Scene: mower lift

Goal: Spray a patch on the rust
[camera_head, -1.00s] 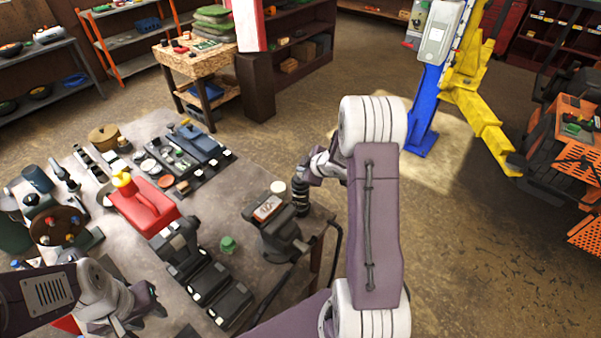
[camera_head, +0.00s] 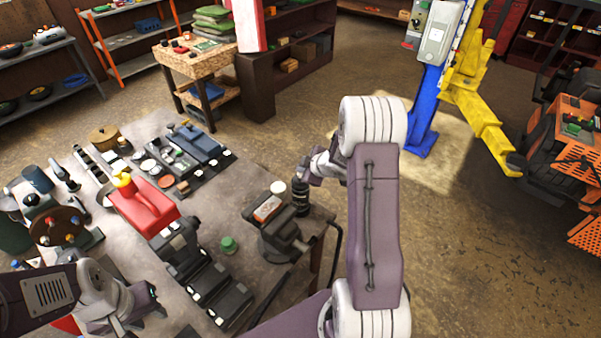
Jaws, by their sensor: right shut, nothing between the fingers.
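A small block with an orange-brown and white top (camera_head: 267,208), probably the rusty piece, sits by the dark vise (camera_head: 283,238) at the bench's right corner. A dark upright cylinder (camera_head: 300,198), perhaps a spray can, stands just right of the block. My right gripper (camera_head: 304,178) is shut and empty, close above or behind the cylinder; its fingertips are small and partly hidden, and I cannot tell if they touch it. My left gripper (camera_head: 152,300) hangs over the near left of the bench, apart from these things; its finger opening is not clear.
A white round item (camera_head: 278,187) lies behind the block.

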